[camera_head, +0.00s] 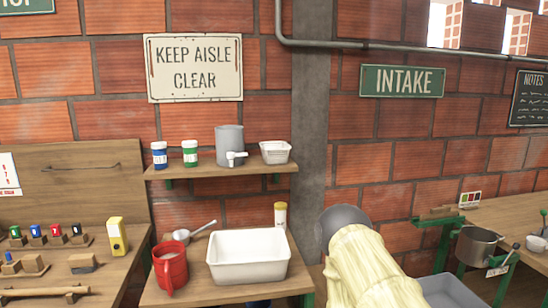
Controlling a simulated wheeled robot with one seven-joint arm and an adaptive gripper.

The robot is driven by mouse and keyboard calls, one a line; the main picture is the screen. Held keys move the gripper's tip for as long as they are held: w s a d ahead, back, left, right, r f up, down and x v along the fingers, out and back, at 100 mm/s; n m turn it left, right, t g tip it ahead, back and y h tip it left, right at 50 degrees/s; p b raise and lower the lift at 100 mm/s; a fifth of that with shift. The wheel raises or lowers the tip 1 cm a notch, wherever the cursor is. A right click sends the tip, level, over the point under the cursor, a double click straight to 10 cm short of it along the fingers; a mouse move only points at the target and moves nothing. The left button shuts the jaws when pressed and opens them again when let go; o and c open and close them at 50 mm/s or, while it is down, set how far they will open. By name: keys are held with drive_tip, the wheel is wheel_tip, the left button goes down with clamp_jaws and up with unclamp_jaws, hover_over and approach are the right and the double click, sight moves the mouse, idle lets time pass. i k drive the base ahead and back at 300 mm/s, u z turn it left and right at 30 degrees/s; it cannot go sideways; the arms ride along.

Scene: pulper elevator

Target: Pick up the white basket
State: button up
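A small white basket (275,152) stands upright at the right end of the wall shelf (222,171), beside a grey container with a spigot (229,144). It looks empty, though its inside shows little. A larger white rectangular tub (248,270) stands on the table below the shelf and is empty. My gripper is not in view. What looks like my arm in a cream cover rises at the lower edge, right of the tub and apart from both white containers.
Blue (159,155) and green (190,153) jars share the shelf. A red mug (170,268), a metal scoop (196,231) and a yellow-capped jar (280,214) surround the tub. A grey pillar (308,120) stands right of the shelf. A metal pot (476,246) is farther right.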

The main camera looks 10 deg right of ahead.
sight(273, 152)
drive_tip(key=z, duration=2.15)
drive_tip(key=i, duration=1.25)
drive_tip(key=u, duration=2.7)
